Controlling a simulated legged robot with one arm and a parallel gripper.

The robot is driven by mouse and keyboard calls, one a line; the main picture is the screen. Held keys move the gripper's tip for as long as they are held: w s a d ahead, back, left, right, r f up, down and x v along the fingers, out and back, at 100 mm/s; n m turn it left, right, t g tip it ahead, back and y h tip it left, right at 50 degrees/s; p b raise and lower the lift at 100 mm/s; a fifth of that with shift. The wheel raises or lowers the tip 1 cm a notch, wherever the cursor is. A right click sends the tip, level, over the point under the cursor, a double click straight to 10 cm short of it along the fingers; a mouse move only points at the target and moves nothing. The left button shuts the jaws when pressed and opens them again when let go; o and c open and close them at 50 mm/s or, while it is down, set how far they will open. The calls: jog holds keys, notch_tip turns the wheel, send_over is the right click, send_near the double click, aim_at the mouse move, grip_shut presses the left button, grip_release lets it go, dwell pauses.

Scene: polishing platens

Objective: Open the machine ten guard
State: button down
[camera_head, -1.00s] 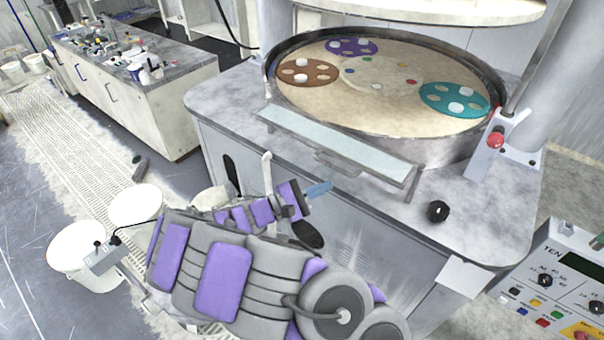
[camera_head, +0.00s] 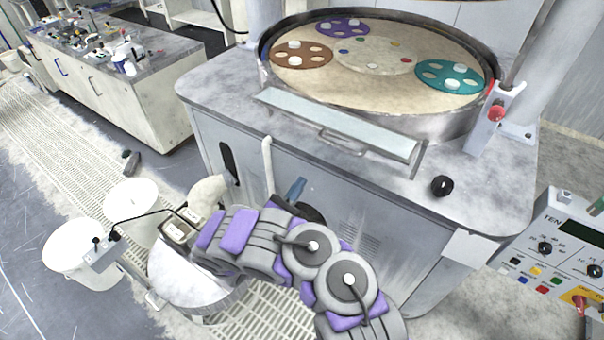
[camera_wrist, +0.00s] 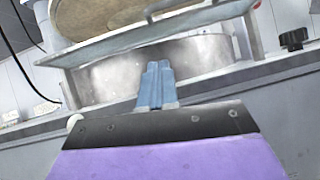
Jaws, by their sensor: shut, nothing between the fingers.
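Machine ten (camera_head: 385,245) is a grey cabinet with a round basin on top; a control box marked TEN (camera_head: 565,225) stands at its right. The guard (camera_head: 330,122) is a pale blue panel along the basin's front rim, with a bar handle (camera_head: 342,143) on its front side. My gripper (camera_head: 298,186) is in front of the cabinet, below the guard and apart from the handle. Its blue fingers (camera_wrist: 157,72) are together and empty, pointing toward the basin's side wall in the wrist view.
A red button (camera_head: 496,113) on a post and a black knob (camera_head: 442,186) sit right of the guard. A pale upright pipe (camera_head: 268,165) stands left of my gripper. White buckets (camera_head: 80,250) are on the floor at left. A cluttered bench (camera_head: 130,100) is behind.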

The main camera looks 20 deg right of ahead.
aim_at(319, 139)
jog(key=shift+y, duration=0.3)
jog(key=w+d+r, duration=0.1)
jog(key=d+r, duration=0.1)
jog(key=r, duration=0.1)
jog(key=w+d+r, duration=0.1)
jog(key=d+r, duration=0.1)
jog(key=r, duration=0.1)
jog(key=w+d+r, duration=0.1)
jog(key=w+r, duration=0.1)
jog(key=r, duration=0.2)
jog(key=shift+d, duration=0.4)
jog(key=r+y+p, duration=0.1)
jog(key=r+p, duration=0.1)
jog(key=r+g+y+p, duration=0.1)
jog(key=r+p, duration=0.1)
jog(key=shift+s+a+n+p, duration=0.15)
jog(key=shift+a+n+p, duration=0.05)
jog(key=shift+n+p, duration=0.15)
jog(key=shift+f, duration=0.2)
